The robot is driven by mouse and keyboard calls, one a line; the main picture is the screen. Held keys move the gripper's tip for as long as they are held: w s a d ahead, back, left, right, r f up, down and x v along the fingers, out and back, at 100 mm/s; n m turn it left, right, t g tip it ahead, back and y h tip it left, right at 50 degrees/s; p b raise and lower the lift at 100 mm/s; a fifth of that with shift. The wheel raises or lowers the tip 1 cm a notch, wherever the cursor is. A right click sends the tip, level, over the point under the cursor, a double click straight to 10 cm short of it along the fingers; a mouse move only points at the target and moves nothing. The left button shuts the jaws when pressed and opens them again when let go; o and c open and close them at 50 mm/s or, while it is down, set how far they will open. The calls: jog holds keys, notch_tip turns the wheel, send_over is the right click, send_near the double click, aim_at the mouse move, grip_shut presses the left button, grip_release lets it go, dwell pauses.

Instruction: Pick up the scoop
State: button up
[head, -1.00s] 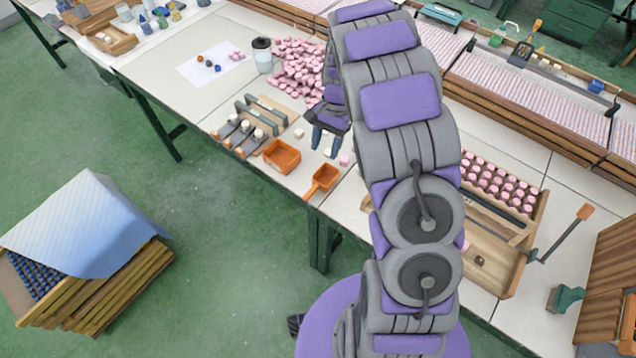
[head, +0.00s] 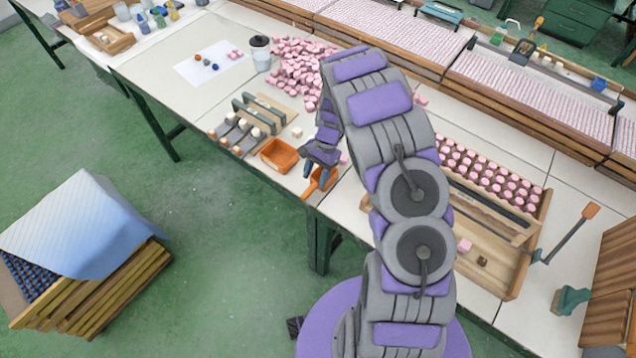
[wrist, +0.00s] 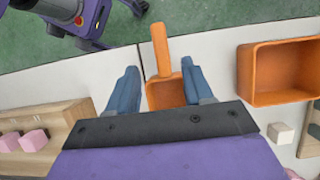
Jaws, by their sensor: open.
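The orange scoop (head: 313,189) lies on the white table near its front edge, its handle pointing to the edge. In the wrist view its handle (wrist: 161,50) stands between my fingertips and its bowl (wrist: 165,93) lies lower down, partly hidden by my gripper. My gripper (head: 318,172) is over the scoop in the head view, its blue fingers pointing down. In the wrist view my gripper (wrist: 156,78) is open, with one finger on each side of the scoop. I cannot tell whether either finger touches it.
An orange tray (head: 268,163) sits just left of the scoop. A small white block (head: 297,132) lies behind it. A wooden box (head: 507,288) with pink pieces stands to the right. Pink pieces (head: 290,62) are heaped farther back.

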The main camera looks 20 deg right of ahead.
aim_at(313, 186)
jog(key=shift+s+d+f, duration=0.15)
jog(key=shift+d+f, duration=0.25)
jog(key=shift+f, duration=0.4)
jog(key=a+f, duration=0.1)
jog(key=a+f+b, duration=0.1)
jog(key=f, duration=0.1)
jog(key=a+f, duration=0.1)
jog(key=shift+s+f+b, duration=0.2)
jog(key=shift+f+b, duration=0.15)
jog(key=shift+b, duration=0.05)
jog(key=shift+d, duration=0.5)
jog(key=shift+c, duration=0.2)
jog(key=shift+d, duration=0.1)
jog(key=c, duration=0.3)
jog(key=shift+a, duration=0.5)
jog(key=c, duration=0.6)
jog(key=shift+d, duration=0.35)
grip_shut()
